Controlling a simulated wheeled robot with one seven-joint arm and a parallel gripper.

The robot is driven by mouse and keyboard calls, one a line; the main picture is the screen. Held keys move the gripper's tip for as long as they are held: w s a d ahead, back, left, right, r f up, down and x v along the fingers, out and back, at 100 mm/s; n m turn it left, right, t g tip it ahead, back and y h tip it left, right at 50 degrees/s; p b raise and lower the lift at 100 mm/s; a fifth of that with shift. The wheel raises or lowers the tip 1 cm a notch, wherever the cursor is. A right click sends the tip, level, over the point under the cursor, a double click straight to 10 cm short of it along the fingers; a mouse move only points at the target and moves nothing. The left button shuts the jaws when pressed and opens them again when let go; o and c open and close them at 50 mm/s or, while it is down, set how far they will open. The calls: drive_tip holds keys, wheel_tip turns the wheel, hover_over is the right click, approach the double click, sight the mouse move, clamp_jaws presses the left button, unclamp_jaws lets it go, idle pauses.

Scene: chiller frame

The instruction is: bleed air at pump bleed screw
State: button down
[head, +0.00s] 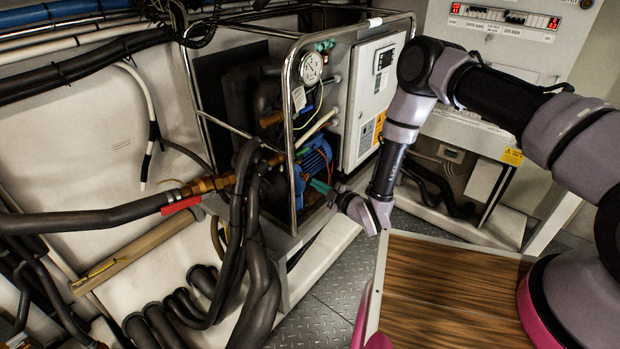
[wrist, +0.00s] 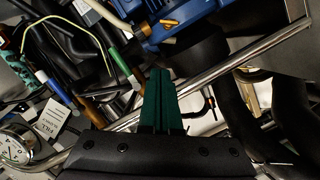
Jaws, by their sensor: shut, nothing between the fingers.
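The blue pump (head: 314,158) sits low inside the chiller's tubular frame in the head view. Its blue body also fills the top middle of the wrist view (wrist: 205,12). A small brass-coloured fitting (wrist: 169,22) stands on the blue body just beyond my fingertips; I cannot tell for certain whether it is the bleed screw. My gripper (head: 317,185) has green fingers pointing at the pump. In the wrist view my gripper (wrist: 160,74) is shut and empty, its fingers together, with a gap in the picture between tips and fitting.
A steel frame tube (wrist: 235,62) crosses behind my fingers in the wrist view. A pressure gauge (head: 311,67) hangs above the pump, and a white control box (head: 374,90) stands to its right. Thick black hoses (head: 240,230) crowd the left. A wood-topped surface (head: 455,290) lies in front.

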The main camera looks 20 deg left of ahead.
sight(308, 176)
drive_tip(key=w+a+f, duration=0.1)
drive_tip(key=w, duration=0.1)
drive_tip(key=w+a, duration=0.2)
drive_tip(key=w+a+f, duration=0.1)
drive_tip(key=w+a, duration=0.1)
drive_tip(key=shift+a+f, duration=0.15)
drive_tip(key=shift+f, duration=0.15)
drive_tip(key=shift+w+f, duration=0.45)
drive_tip(key=shift+w, duration=0.1)
